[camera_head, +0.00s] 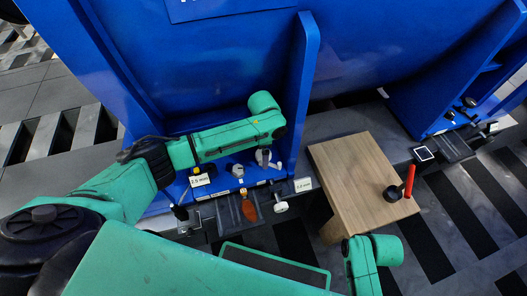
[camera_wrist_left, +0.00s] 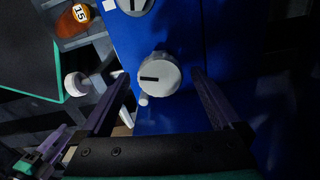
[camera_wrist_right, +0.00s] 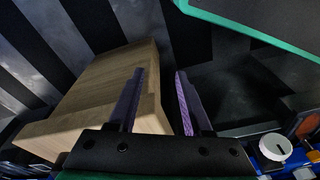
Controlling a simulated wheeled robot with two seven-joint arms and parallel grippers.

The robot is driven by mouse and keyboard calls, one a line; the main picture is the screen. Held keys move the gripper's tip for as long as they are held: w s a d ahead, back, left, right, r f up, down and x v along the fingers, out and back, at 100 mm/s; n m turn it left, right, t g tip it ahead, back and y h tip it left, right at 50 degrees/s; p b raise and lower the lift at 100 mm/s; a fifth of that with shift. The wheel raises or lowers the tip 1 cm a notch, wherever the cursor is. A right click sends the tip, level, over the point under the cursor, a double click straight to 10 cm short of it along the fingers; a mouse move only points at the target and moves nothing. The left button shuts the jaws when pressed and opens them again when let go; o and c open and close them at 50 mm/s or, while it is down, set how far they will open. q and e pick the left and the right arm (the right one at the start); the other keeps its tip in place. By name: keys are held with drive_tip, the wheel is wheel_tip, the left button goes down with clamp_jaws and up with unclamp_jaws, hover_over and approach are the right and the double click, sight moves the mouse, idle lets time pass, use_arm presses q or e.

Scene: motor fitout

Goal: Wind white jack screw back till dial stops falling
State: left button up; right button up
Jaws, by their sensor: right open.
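A white round knob with a black bar on its face (camera_wrist_left: 158,75) stands on the blue housing in the left wrist view, a small peg beside it. My left gripper (camera_wrist_left: 161,77) is open, its fingers either side of this knob with visible gaps. Another white knob, on a short shaft (camera_wrist_left: 75,84), stands to its left; it shows in the head view (camera_head: 281,207) and right wrist view (camera_wrist_right: 275,146). I cannot tell for certain which knob is the jack screw. A round dial-like part (camera_wrist_left: 133,4) is cut off at the top; no reading is legible. My right gripper (camera_wrist_right: 160,78) is open and empty.
A wooden block (camera_head: 360,180) stands right of the knobs, close to my right gripper. A black dial-like piece and red handle (camera_head: 409,181) are at its right edge. An orange part (camera_head: 249,210) sits beside the white knob. Blue housing walls (camera_head: 302,90) rise behind.

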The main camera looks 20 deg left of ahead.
use_arm(q)
drive_tip(key=c, duration=1.3)
drive_tip(key=shift+r, duration=0.1)
drive_tip(key=n+p, duration=0.4)
drive_tip(key=p, duration=0.1)
drive_tip(key=shift+r, duration=0.2)
use_arm(e)
drive_tip(key=s+d+f, duration=0.3)
drive_tip(key=s+f, duration=0.2)
drive_tip(key=f, duration=0.3)
use_arm(q)
drive_tip(key=n+p, duration=0.3)
drive_tip(key=shift+f+n, duration=0.1)
drive_tip(key=shift+n, duration=0.2)
drive_tip(key=n+p, duration=0.2)
drive_tip(key=n, duration=0.2)
drive_tip(key=shift+f, duration=0.1)
drive_tip(key=shift+n+p, duration=0.65)
drive_tip(key=shift+n, duration=1.45)
use_arm(e)
drive_tip(key=s+d+f, duration=0.2)
drive_tip(key=s, duration=0.9)
drive_tip(key=shift+s+h, duration=0.2)
drive_tip(key=shift+h, duration=0.1)
use_arm(q)
drive_tip(key=shift+w, duration=0.1)
drive_tip(key=o, duration=1.4)
drive_tip(key=shift+c, duration=0.2)
